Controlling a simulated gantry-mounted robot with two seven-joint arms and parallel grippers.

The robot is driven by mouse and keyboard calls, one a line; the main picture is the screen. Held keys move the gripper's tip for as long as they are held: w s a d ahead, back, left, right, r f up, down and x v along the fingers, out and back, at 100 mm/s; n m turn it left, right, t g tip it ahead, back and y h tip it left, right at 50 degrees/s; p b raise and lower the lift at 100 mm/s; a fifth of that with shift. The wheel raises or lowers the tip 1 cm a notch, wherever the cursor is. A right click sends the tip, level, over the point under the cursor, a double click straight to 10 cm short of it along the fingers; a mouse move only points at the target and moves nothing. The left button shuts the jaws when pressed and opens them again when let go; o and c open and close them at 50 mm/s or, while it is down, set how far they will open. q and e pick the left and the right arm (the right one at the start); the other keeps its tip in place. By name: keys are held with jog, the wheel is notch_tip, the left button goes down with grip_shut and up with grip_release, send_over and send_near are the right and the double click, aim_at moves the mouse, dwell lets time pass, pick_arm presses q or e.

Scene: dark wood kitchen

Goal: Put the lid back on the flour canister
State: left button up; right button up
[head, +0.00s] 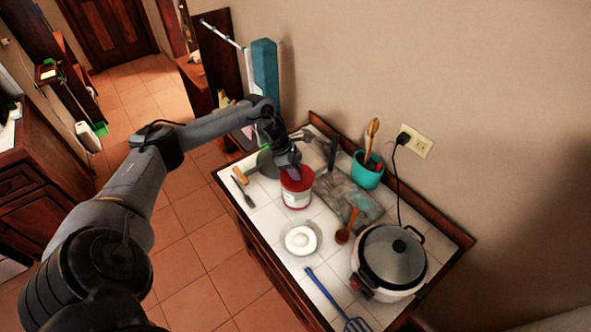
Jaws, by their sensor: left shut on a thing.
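The flour canister (297,197), white with red on it, stands upright on the tiled counter. A red lid (298,182) is at its top, directly over the opening; I cannot tell whether it is fully seated. My left gripper (291,170) reaches down from above and is shut on the lid. The fingertips are small and partly hidden against the red. My right gripper is not in view.
A teal utensil pot (367,172) is behind right. A blue slotted turner (325,290) lies at the front edge.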

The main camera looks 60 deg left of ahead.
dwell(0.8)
pick_arm(q)
jog(key=shift+b, duration=0.4)
dwell(1.0)
jog(key=shift+f+b, duration=0.15)
jog(key=shift+b, duration=0.3)
dwell(0.4)
dwell(0.5)
dwell(0.4)
jog(key=o, duration=1.6)
